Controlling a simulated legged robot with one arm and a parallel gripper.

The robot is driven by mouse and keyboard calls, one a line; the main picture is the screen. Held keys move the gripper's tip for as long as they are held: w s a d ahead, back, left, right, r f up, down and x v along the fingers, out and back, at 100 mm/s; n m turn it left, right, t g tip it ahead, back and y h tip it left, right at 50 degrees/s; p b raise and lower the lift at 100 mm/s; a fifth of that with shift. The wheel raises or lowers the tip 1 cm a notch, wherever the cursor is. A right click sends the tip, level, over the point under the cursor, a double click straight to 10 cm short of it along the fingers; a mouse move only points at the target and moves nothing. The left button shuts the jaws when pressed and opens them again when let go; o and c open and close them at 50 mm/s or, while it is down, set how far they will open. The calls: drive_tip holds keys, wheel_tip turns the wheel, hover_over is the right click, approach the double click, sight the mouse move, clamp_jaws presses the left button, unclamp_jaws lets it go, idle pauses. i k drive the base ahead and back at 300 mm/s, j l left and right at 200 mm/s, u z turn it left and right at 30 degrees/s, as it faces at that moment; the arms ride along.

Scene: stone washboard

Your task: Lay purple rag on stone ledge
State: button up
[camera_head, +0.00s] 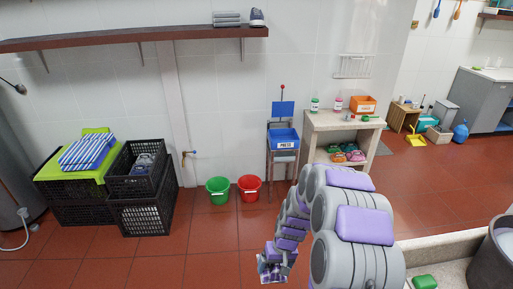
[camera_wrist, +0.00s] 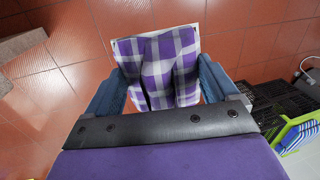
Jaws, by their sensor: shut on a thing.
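The purple-and-white checked rag (camera_wrist: 160,62) hangs between the fingers of my gripper (camera_wrist: 165,85) in the wrist view. The fingers are shut on it, and it is held out over the red tiled floor. In the head view my gripper (camera_head: 275,262) is low at bottom centre, with a bit of the rag (camera_head: 270,274) showing below it. A pale stone ledge (camera_head: 440,243) runs along the lower right of the head view, right of my arm and apart from the rag. My arm hides part of it.
A green block (camera_head: 425,282) lies by the stone ledge, near a grey round tub (camera_head: 492,262). Green (camera_head: 218,190) and red (camera_head: 249,188) buckets stand at the wall. Black crates (camera_head: 145,205) stand at left. A pale table (camera_head: 343,125) stands behind my arm. The floor at centre left is clear.

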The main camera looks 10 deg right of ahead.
sight(324, 120)
drive_tip(key=i+z, duration=0.15)
drive_tip(key=i, duration=1.35)
drive_tip(key=i+z, duration=0.3)
drive_tip(key=i, duration=0.45)
drive_tip(key=i+j+z, duration=0.3)
drive_tip(key=i, duration=0.45)
drive_tip(key=i+z, duration=0.25)
drive_tip(key=i, duration=0.4)
drive_tip(key=i+j+z, duration=0.1)
drive_tip(key=i+z, duration=0.2)
drive_tip(key=i, duration=0.4)
